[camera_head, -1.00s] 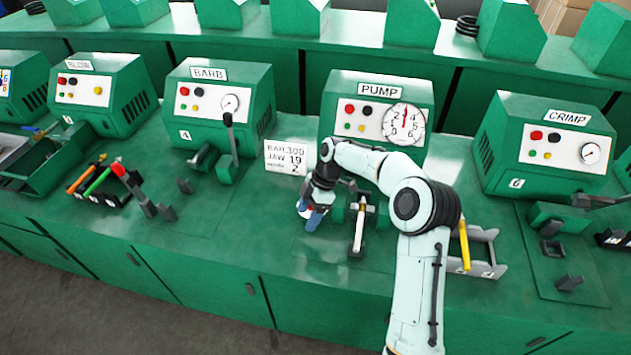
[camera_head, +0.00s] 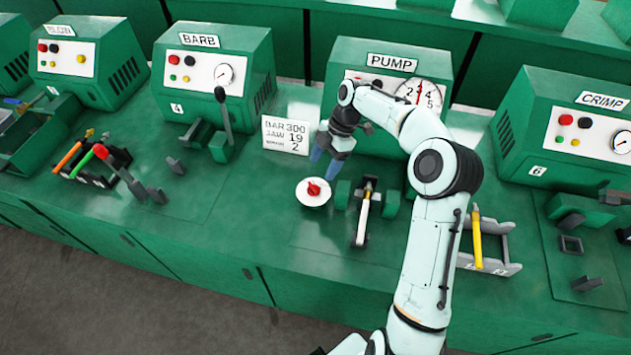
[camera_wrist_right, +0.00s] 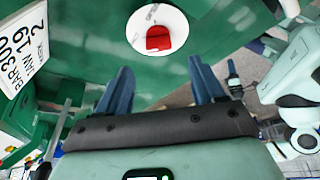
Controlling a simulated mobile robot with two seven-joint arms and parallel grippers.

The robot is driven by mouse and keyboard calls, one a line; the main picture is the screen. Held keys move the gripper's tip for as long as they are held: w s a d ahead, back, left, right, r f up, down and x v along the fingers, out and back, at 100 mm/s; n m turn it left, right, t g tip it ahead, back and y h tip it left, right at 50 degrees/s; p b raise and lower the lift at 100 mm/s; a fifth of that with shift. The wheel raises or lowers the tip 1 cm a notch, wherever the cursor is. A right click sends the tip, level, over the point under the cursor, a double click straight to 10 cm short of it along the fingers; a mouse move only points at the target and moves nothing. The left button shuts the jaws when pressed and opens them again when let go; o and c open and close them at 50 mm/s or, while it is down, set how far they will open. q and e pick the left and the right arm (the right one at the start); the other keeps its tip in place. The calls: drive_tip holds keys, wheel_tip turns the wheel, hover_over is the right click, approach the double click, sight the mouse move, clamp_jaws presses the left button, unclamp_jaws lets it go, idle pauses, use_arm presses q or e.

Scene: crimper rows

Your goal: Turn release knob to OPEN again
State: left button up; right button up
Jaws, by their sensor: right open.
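The release knob (camera_head: 314,189) is a red knob on a round white dial plate (camera_head: 304,199), on the bench in front of the PUMP machine. My right gripper (camera_head: 327,162) hangs just behind and above it, apart from it, with its blue fingers open and empty. In the right wrist view the red knob (camera_wrist_right: 158,39) on its white plate (camera_wrist_right: 140,22) lies beyond and between the open fingertips (camera_wrist_right: 163,82). No OPEN mark can be read on the plate. My left gripper is not in view.
The PUMP machine (camera_head: 345,58) with its gauge stands behind my right arm. A white sign (camera_head: 286,134) stands left of the gripper. A clamp with a pale lever (camera_head: 363,215) is right of the knob, and a rack with a yellow-handled tool (camera_head: 477,240) further right. Bench front is clear.

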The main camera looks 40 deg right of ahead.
sight(314, 184)
drive_tip(key=x, duration=0.7)
drive_tip(key=shift+w+f, duration=0.1)
drive_tip(key=shift+f, duration=0.15)
drive_tip(key=c, duration=1.1)
